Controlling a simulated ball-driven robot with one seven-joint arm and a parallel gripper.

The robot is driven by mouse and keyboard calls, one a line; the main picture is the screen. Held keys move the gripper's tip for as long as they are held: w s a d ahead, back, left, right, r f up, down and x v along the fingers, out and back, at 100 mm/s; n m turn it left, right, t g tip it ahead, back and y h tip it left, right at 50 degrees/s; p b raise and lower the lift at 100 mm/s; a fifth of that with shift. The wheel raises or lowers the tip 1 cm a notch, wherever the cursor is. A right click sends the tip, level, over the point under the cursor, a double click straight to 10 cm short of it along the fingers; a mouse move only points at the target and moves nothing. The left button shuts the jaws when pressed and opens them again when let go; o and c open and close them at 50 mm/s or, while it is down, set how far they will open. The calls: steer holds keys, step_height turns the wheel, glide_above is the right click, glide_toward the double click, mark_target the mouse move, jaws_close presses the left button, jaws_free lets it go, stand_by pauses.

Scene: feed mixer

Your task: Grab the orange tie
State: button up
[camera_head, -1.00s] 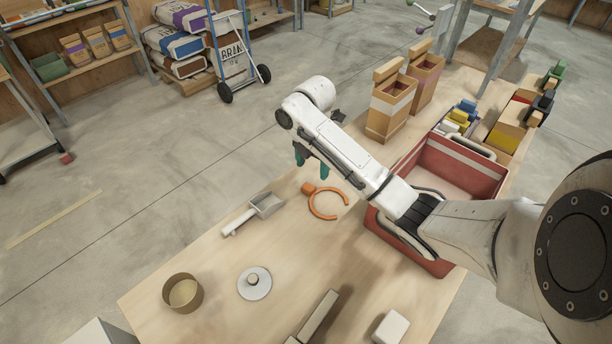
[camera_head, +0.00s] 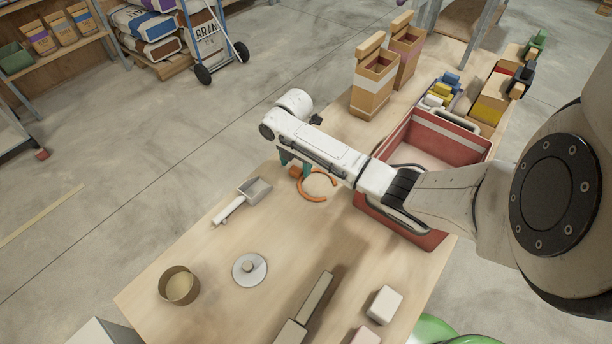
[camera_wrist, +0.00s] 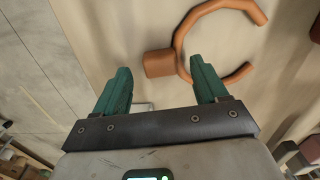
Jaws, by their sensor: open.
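In the head view my gripper (camera_head: 294,164) is over the tie's left end, and my arm hides part of the ring. The right finger appears close to the ring in the wrist view; I cannot tell whether they touch.
A metal scoop (camera_head: 257,190) lies left of the tie. A red crate (camera_head: 446,137) stands to the right under my arm. A round tin (camera_head: 180,288) and a disc with a knob (camera_head: 249,269) sit nearer the front. Paper bags (camera_head: 371,92) stand behind.

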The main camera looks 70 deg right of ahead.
steer(key=shift+f, duration=0.75)
steer(key=shift+c, duration=0.3)
steer(key=c, duration=1.1)
